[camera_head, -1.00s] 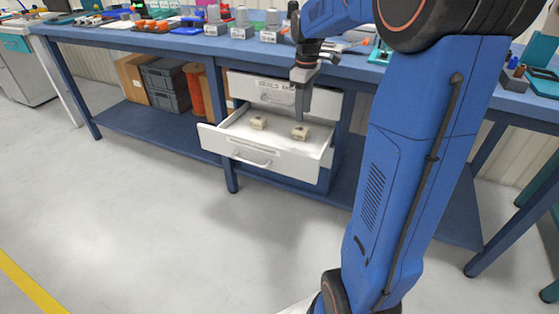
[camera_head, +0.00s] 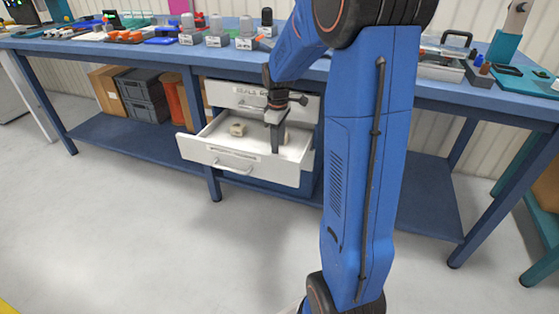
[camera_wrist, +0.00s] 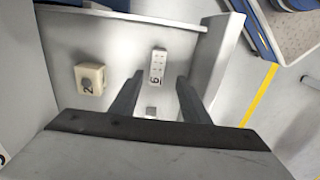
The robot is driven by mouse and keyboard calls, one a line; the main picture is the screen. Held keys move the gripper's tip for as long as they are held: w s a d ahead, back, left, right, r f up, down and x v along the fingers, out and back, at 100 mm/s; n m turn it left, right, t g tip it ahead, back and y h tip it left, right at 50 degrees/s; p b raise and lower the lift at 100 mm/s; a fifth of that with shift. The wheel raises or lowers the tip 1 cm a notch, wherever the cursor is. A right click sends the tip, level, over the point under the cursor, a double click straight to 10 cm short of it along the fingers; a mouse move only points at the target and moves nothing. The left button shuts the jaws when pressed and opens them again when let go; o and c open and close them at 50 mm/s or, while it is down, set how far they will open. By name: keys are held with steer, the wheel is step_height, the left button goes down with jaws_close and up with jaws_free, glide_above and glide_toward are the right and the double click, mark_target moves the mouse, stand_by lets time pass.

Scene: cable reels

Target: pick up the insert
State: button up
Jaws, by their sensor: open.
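The open white drawer (camera_head: 201,151) holds two small beige inserts. One insert (camera_head: 238,129), marked 2 in the wrist view (camera_wrist: 90,79), lies to the left. The other insert (camera_wrist: 158,66) is narrow from above, with several small holes and a printed digit. It lies between and just beyond my fingertips in the wrist view. In the head view it is mostly hidden behind my gripper (camera_head: 277,149). My gripper points down into the drawer, open, with nothing between its fingers that I can see held. Whether the fingers touch the insert, I cannot tell.
A closed drawer (camera_head: 225,93) sits just above the open one, under the blue workbench (camera_head: 400,88). Grey crates (camera_head: 140,93) and a cardboard box stand on the lower shelf at left. Capped grey parts (camera_head: 216,33) stand on the bench top. The floor in front is clear.

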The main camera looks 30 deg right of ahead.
steer(key=shift+d+f, duration=0.2)
steer(key=shift+f, duration=1.2)
steer(key=shift+d+f, duration=0.15)
steer(key=shift+f, duration=1.2)
jaws_close()
